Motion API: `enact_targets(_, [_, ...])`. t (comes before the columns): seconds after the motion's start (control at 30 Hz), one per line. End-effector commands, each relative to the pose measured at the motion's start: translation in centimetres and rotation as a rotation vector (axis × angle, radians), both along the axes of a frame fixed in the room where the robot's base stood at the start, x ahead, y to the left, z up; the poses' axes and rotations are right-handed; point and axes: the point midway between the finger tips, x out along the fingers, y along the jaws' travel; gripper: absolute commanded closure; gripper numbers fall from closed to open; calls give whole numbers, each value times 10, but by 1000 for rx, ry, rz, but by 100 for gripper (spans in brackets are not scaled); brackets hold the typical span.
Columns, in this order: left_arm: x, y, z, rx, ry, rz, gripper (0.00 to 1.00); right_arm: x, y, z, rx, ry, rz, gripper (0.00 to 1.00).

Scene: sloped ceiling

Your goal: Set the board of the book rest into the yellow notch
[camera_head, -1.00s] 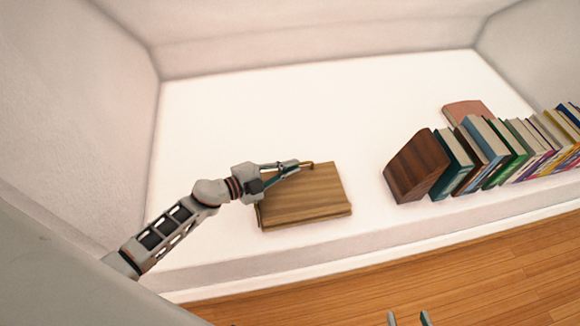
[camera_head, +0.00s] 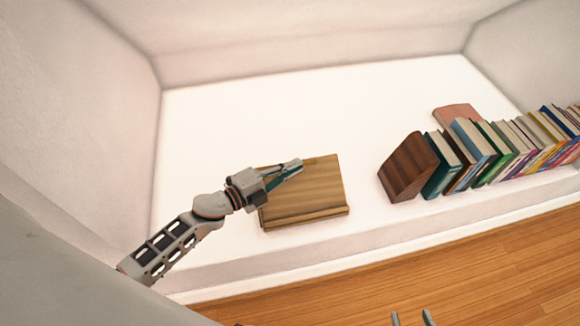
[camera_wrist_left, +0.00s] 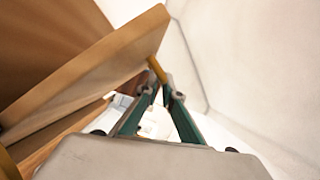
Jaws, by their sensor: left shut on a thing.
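The wooden board (camera_head: 318,188) of the book rest lies on the white surface with a ledge along its near edge. In the left wrist view the board (camera_wrist_left: 95,60) is tilted, with a wooden part (camera_wrist_left: 60,138) below it and a gap between. I cannot make out the yellow notch. My right gripper (camera_head: 412,318) shows only its spread fingertips at the bottom edge, empty.
A dark wooden block (camera_head: 408,168) stands right of the book rest, at the end of a row of books (camera_head: 480,150). A reddish flat object (camera_head: 458,115) lies behind them. The white surface (camera_head: 250,120) behind the board is clear. Sloped walls close in at left and back.

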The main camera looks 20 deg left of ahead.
Motion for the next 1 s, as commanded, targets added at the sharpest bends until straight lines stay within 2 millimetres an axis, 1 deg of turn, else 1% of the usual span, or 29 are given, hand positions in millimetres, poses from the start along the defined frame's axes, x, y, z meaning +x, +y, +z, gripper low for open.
enact_targets(0.47, [-2,0,-2,2,5,2,100,2,1,1,4,-5,-1,60])
enact_targets(0.5, [-2,0,-2,2,5,2,86,2,1,1,5,-6,-1,60])
enact_targets(0.83, [-3,0,-1,1,3,1,86,3,2,3,7,-9,-3,60])
enact_targets(0.93, [-7,3,-1,2,4,1,86,3,1,3,7,-8,-4,60])
enact_targets(1.0, [-14,7,-1,2,5,1,86,3,1,3,6,-8,-3,60])
